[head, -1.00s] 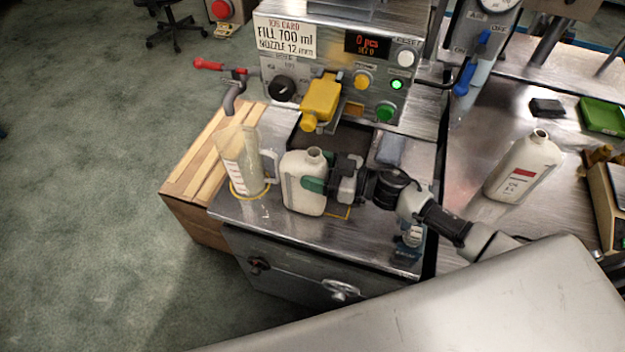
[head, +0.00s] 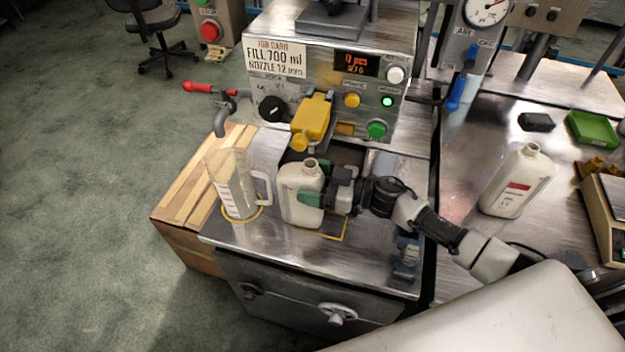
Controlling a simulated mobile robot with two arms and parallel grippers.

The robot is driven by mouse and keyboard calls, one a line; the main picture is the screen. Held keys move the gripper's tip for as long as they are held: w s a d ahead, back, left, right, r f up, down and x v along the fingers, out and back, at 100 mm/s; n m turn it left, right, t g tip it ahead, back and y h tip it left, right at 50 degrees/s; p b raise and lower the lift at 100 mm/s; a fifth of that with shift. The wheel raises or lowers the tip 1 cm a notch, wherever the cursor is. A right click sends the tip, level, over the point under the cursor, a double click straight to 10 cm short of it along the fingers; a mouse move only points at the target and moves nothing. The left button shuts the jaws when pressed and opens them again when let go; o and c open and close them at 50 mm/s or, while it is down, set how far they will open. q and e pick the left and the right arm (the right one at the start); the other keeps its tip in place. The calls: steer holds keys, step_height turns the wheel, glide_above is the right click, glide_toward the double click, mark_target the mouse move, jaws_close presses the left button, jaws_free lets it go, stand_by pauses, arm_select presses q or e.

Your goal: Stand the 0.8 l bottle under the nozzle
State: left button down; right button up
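A white bottle with an open neck (head: 290,206) is upright at the front of the filling machine, over or on a yellow outlined mark (head: 332,238). My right gripper (head: 312,198) comes from the right and is shut on its body, a green finger pad showing against its side. Whether the base touches the steel top is unclear. A yellow part (head: 313,115) hangs from the machine front, behind and above the bottle's neck; the nozzle tip cannot be made out. A second white bottle with a red label (head: 518,180) stands on the right bench. My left gripper is out of view.
A clear measuring jug (head: 232,190) stands left of the bottle in a yellow ring, below a red-handled tap (head: 205,87). A dark tray lies behind the bottle. A scale (head: 604,215) and green tray (head: 597,128) are on the right bench.

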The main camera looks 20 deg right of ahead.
steer(key=shift+o, duration=0.7)
steer(key=shift+s+d+f, duration=0.1)
steer(key=shift+s+d, duration=0.05)
steer(key=shift+d, duration=0.05)
steer(key=b+v, duration=0.2)
steer(key=v, duration=0.8)
steer(key=shift+d, duration=0.15)
